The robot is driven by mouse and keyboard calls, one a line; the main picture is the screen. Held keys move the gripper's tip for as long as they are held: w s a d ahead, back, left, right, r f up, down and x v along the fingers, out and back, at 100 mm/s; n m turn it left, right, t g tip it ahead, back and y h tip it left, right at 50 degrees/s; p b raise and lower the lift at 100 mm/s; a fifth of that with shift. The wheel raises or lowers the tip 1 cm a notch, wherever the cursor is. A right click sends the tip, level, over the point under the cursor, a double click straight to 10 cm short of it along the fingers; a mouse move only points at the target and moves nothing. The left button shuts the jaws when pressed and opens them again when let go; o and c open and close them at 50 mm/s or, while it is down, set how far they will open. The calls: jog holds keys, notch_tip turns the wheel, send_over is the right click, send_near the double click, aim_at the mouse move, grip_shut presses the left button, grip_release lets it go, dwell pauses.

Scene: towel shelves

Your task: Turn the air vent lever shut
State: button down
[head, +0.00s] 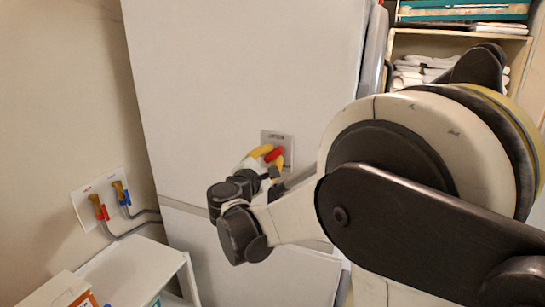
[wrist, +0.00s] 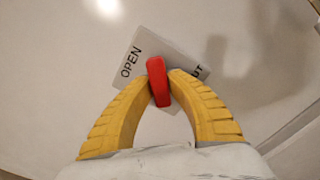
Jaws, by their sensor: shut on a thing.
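The red air vent lever (wrist: 158,82) stands in front of a grey plate (wrist: 137,65) on the white panel. The plate reads "OPEN" at its left, and letters "UT" show at its right behind a finger. My gripper (wrist: 159,80) has its yellow fingers closed on the lever, one on each side. In the head view the red lever (head: 274,155) and my yellow-fingered gripper (head: 270,156) are at the plate (head: 287,143), partly hidden by my wrist. The lever's pivot is hidden.
Two valves with red (head: 102,212) and blue (head: 126,197) handles are on the left wall, with pipes below. A small white shelf (head: 135,265) stands at lower left. Shelves with folded towels (head: 412,72) are at upper right, behind my arm.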

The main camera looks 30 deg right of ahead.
jog(key=m, duration=0.4)
jog(key=shift+m, duration=2.1)
jog(key=c, duration=1.3)
grip_release()
jog(key=v, duration=1.2)
